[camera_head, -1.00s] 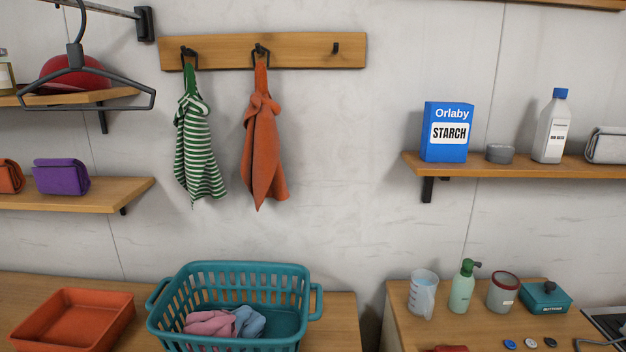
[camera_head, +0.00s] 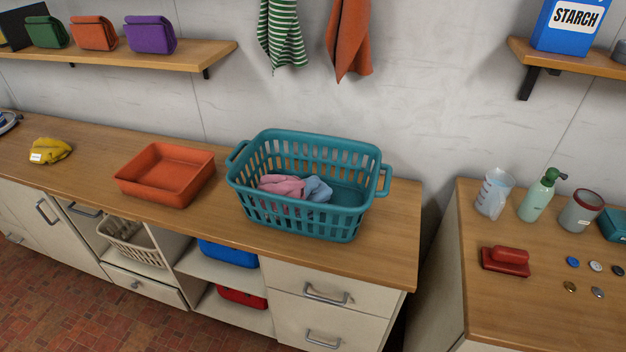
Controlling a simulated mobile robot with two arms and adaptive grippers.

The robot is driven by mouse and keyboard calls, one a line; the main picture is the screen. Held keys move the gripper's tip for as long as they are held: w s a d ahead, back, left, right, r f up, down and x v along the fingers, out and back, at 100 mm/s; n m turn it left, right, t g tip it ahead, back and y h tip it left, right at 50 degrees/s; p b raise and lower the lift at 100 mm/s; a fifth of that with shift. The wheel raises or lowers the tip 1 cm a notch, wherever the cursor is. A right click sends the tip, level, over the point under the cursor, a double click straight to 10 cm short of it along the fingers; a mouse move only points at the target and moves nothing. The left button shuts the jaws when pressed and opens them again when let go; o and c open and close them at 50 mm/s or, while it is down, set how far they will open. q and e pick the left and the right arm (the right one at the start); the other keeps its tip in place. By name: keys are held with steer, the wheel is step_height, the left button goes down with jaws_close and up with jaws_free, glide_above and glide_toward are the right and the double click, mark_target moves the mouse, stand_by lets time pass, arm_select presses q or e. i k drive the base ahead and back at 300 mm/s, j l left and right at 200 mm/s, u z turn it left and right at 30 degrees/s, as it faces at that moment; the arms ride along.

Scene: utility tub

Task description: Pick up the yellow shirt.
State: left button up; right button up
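A crumpled yellow cloth item (camera_head: 52,151), which looks like the yellow shirt, lies on the wooden counter at the left. It has a small white tag on its front. An orange tray (camera_head: 166,174) stands to its right on the same counter. Neither of my grippers shows in the head view.
A teal laundry basket (camera_head: 306,219) with pink and blue cloths stands on the counter right of the tray. Folded cloths sit on a wall shelf (camera_head: 120,60) above. A gap separates this counter from the right-hand counter (camera_head: 510,310), which holds bottles, a red brush and several buttons.

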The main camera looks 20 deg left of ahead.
mark_target(44, 150)
steer(key=j+u, duration=0.1)
steer(key=u, duration=1.85)
